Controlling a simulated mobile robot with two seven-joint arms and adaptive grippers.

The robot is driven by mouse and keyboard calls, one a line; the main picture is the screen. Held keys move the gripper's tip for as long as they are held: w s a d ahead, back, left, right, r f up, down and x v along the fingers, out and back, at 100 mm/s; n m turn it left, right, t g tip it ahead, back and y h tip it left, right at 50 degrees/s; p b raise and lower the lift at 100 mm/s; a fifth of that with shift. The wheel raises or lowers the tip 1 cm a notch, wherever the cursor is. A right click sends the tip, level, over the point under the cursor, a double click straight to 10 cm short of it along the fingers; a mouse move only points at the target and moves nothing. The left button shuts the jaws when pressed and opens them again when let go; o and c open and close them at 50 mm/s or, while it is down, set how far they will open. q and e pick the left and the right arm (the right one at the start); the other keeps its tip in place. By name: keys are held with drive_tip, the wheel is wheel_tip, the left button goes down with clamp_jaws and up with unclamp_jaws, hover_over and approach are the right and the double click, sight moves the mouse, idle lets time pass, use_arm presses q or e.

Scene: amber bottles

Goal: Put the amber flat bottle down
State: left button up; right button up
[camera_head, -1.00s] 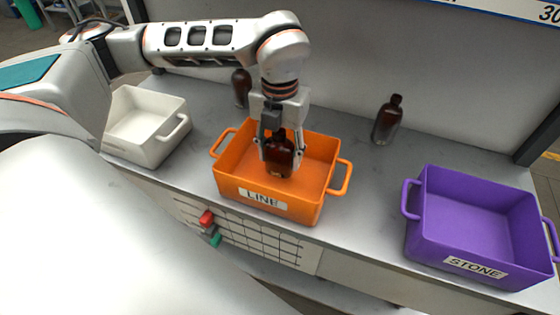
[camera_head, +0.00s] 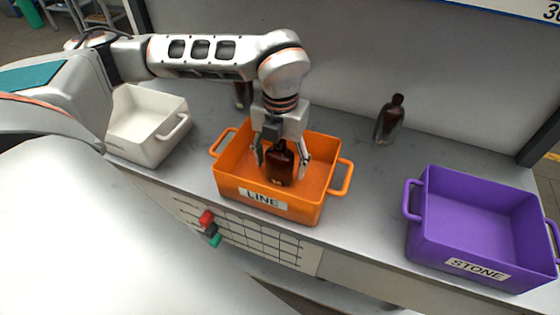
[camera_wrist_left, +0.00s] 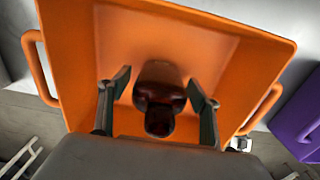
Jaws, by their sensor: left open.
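The amber flat bottle (camera_head: 280,166) stands upright inside the orange crate (camera_head: 232,189) labelled LINE. In the left wrist view the bottle (camera_wrist_left: 158,92) shows from above, with the orange crate (camera_wrist_left: 75,60) around it. My left gripper (camera_head: 280,165) reaches down into the crate. Its fingers are spread on either side of the bottle, with gaps between fingers and glass. The left gripper (camera_wrist_left: 158,88) also shows open in the wrist view. The bottle's base on the crate floor is partly hard to see. My right gripper is not in view.
A white crate (camera_head: 122,148) stands at the left and a purple crate (camera_head: 478,262) labelled STONE at the right. Another amber bottle (camera_head: 389,120) stands at the back right. One more (camera_head: 243,95) is partly hidden behind my arm. Counter between orange and purple crates is clear.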

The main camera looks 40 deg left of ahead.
use_arm(q)
drive_tip(key=shift+r, duration=0.3)
wheel_tip(320, 180, up, 11)
drive_tip(key=shift+r+p, duration=0.1)
drive_tip(key=shift+p, duration=0.65)
drive_tip(key=shift+r, duration=0.3)
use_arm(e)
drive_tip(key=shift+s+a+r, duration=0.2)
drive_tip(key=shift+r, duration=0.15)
